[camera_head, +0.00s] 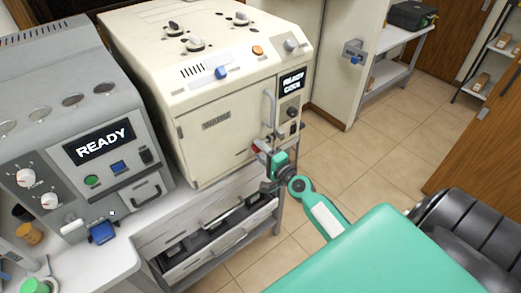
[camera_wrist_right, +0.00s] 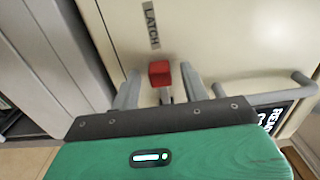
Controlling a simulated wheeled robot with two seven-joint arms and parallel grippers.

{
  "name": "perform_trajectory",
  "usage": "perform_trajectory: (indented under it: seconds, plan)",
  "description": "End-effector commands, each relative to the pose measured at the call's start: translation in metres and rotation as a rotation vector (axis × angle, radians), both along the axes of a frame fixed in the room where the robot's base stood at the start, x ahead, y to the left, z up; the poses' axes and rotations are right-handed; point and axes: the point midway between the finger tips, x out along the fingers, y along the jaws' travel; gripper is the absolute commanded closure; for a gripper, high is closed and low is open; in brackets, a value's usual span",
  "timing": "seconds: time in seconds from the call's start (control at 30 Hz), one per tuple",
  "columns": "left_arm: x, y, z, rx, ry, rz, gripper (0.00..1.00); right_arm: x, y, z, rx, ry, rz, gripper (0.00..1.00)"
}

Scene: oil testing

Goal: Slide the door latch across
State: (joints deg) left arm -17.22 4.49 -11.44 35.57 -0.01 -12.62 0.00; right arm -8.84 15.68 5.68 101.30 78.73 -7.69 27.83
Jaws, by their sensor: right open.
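The door latch has a red knob (camera_wrist_right: 160,73) on a grey stem, below a "LATCH" label (camera_wrist_right: 152,25) on the cream door in the right wrist view. In the head view the red latch knob (camera_head: 258,147) is at the door's lower right, partly hidden by my gripper. My right gripper (camera_head: 267,148) is at the latch. In the wrist view its two fingers are open, one on each side of the red knob, with visible gaps. The door (camera_head: 218,135) of the cream machine looks closed. My left gripper is not in view.
A vertical door handle (camera_head: 270,108) stands out close above my right gripper. A "READY" display (camera_head: 291,82) and dark knobs sit right of it. A grey machine (camera_head: 100,150) stands at left. Open drawers (camera_head: 215,222) are below. Floor (camera_head: 370,150) to the right is clear.

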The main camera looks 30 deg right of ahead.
Motion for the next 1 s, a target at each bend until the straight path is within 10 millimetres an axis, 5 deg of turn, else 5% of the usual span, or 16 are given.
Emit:
perform_trajectory:
  seconds: [0.3, 0.53, 0.77, 1.0]
  plan:
    - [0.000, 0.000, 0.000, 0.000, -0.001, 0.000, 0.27, 0.002, 0.000, 0.000, 0.000, 0.000, 0.000, 0.55]
    - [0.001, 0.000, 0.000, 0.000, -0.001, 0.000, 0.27, 0.002, 0.000, 0.000, 0.000, 0.000, 0.000, 1.00]
    - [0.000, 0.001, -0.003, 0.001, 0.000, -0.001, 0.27, 0.002, -0.004, -0.002, -0.002, 0.000, 0.000, 1.00]
    - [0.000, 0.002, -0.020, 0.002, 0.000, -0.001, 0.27, 0.004, -0.034, -0.004, -0.003, 0.001, 0.000, 1.00]
